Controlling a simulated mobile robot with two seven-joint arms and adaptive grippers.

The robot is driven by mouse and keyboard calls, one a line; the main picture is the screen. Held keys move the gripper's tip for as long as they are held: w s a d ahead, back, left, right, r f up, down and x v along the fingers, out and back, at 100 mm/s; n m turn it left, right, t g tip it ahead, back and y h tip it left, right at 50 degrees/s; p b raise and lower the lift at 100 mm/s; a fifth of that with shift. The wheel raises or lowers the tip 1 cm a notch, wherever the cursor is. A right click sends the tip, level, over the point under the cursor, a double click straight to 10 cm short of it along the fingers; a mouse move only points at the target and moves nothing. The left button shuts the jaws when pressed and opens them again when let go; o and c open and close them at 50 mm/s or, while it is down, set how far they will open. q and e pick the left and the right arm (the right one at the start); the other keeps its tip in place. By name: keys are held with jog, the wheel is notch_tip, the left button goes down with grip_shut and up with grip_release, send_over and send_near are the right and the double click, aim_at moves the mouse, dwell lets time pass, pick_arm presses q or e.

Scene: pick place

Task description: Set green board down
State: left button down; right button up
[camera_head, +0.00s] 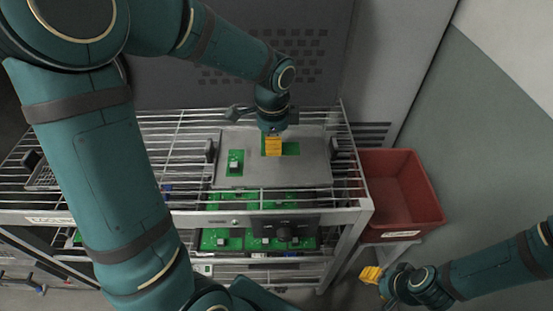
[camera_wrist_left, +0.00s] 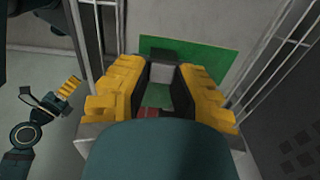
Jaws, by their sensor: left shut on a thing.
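My left gripper (camera_head: 273,147), with yellow fingers, points down over the grey plate on top of the wire rack. It is shut on the green board (camera_head: 291,149), whose edges show on both sides of the fingers. In the left wrist view, the board (camera_wrist_left: 215,55) shows beyond the yellow fingers of this gripper (camera_wrist_left: 160,92), with a dark grey block between them. Whether the board touches the plate cannot be told. A second green board (camera_head: 235,169) with a pale block lies on the plate's left part. My right gripper (camera_head: 371,275) is at lower right, away from the rack.
The grey plate (camera_head: 310,176) has bare room around the boards. Lower rack shelves hold several green boards (camera_head: 222,239). A red bin (camera_head: 402,187) stands right of the rack. A grey perforated panel (camera_head: 225,55) is behind it.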

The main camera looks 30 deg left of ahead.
aim_at(273, 169)
pick_arm(q)
notch_tip(273, 169, down, 8)
jog(key=shift+r+b, duration=0.1)
jog(key=shift+b, duration=0.65)
jog(key=shift+f, duration=0.2)
jog(key=c, duration=0.9)
grip_release()
jog(key=shift+c, duration=0.2)
jog(key=shift+r, duration=0.3)
notch_tip(273, 169, up, 12)
jog(key=p, duration=0.2)
jog(key=shift+p, duration=0.3)
